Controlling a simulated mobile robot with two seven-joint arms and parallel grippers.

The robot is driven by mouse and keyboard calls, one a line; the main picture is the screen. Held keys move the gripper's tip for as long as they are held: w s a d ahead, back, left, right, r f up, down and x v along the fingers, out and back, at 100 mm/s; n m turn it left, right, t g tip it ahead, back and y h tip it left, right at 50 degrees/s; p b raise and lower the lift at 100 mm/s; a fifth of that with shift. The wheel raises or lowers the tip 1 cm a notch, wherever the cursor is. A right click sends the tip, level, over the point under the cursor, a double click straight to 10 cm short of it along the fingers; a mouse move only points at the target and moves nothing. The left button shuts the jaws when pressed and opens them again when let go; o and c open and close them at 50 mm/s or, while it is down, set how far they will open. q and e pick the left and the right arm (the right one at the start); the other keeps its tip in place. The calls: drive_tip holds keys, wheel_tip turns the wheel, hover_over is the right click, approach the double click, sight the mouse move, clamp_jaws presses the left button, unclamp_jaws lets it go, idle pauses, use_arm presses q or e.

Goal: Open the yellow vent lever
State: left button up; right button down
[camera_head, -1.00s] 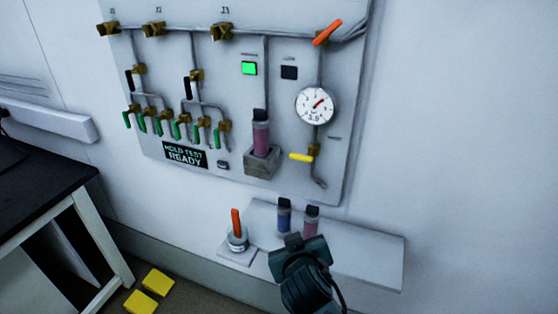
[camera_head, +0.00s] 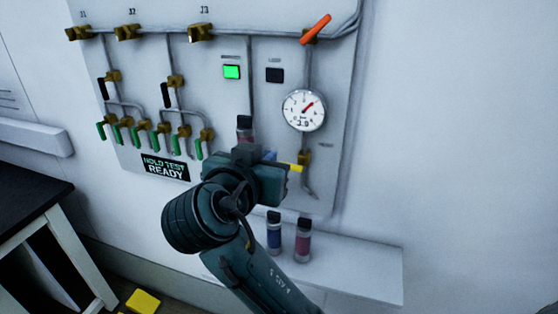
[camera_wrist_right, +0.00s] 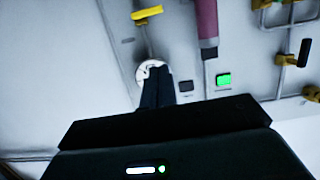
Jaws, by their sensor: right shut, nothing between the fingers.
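The yellow vent lever (camera_head: 297,168) sticks out to the left of a brass valve (camera_head: 304,160) below the gauge on the wall panel. Its left end is partly covered by my right gripper (camera_head: 268,156) in the head view. In the right wrist view the yellow lever (camera_wrist_right: 147,12) shows at the top, beyond the fingertips. My right gripper's dark fingers (camera_wrist_right: 158,70) are together and empty, overlapping the white gauge face in that view. I cannot tell whether the gripper touches the lever. My left gripper is not in view.
The round gauge (camera_head: 304,110) and an orange lever (camera_head: 316,28) are above the yellow lever. A purple column (camera_head: 244,128) is partly hidden behind my gripper. Two capped vials (camera_head: 303,243) stand on the shelf (camera_head: 365,270). Green-handled valves (camera_head: 163,141) are at left.

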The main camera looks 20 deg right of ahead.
use_arm(q)
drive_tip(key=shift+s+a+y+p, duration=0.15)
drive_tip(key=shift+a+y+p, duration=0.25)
drive_tip(key=shift+p, duration=0.65)
use_arm(e)
drive_tip(key=w+d+f, duration=0.5)
drive_tip(key=w+f, duration=0.1)
drive_tip(key=w, duration=0.2)
drive_tip(key=shift+d+f, duration=0.2)
drive_tip(key=shift+f, duration=0.05)
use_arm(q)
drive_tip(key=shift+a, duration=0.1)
use_arm(e)
drive_tip(key=shift+w, duration=0.1)
